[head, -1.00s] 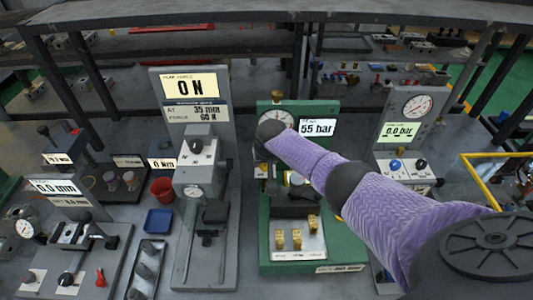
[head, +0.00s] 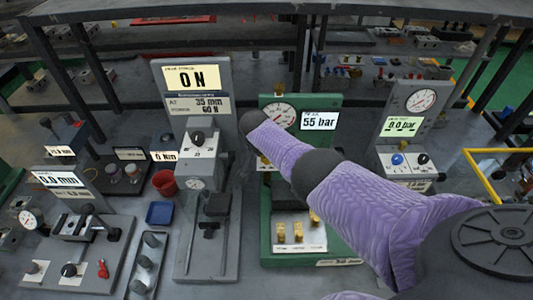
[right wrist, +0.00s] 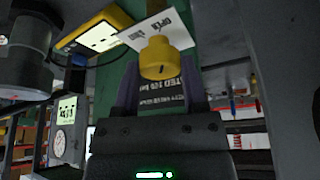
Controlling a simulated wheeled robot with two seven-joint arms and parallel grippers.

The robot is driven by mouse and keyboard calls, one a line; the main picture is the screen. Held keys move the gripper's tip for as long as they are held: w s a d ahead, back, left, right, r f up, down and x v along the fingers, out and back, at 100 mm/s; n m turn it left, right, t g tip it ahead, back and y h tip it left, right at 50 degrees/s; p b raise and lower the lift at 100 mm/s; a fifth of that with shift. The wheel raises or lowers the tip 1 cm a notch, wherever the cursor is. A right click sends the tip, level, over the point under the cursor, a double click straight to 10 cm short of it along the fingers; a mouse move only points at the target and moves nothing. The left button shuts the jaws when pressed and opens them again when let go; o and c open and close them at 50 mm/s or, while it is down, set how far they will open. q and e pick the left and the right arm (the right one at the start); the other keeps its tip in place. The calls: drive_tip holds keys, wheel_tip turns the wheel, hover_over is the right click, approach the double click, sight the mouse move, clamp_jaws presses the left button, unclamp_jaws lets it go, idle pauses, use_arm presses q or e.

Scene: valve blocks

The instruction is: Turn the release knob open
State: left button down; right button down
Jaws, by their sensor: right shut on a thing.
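The green valve block stand (head: 330,247) is in the middle right of the head view, with a round gauge (head: 281,115) and a display (head: 319,121) reading 55 bar. In the right wrist view a yellow knob (right wrist: 158,58) sits in front of a white plate (right wrist: 172,24) that reads OPEN. My right gripper (right wrist: 160,80) is shut on this knob, with a finger on each side of it. In the head view my purple right arm covers part of the green stand, and the gripper is hidden behind it. My left gripper is not in view.
Several brass fittings (head: 298,232) stand at the front of the green stand. A grey press stand (head: 190,88) reading 0 N is close on the left. A grey gauge stand (head: 410,103) reading 0.0 bar is on the right.

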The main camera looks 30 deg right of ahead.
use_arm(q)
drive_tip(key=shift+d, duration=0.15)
use_arm(e)
drive_tip(key=shift+c, duration=0.7)
unclamp_jaws()
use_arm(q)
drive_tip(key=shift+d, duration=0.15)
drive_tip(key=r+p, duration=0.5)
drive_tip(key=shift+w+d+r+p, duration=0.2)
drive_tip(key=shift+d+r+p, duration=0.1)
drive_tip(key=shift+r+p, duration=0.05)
use_arm(e)
wheel_tip(320, 180, up, 10)
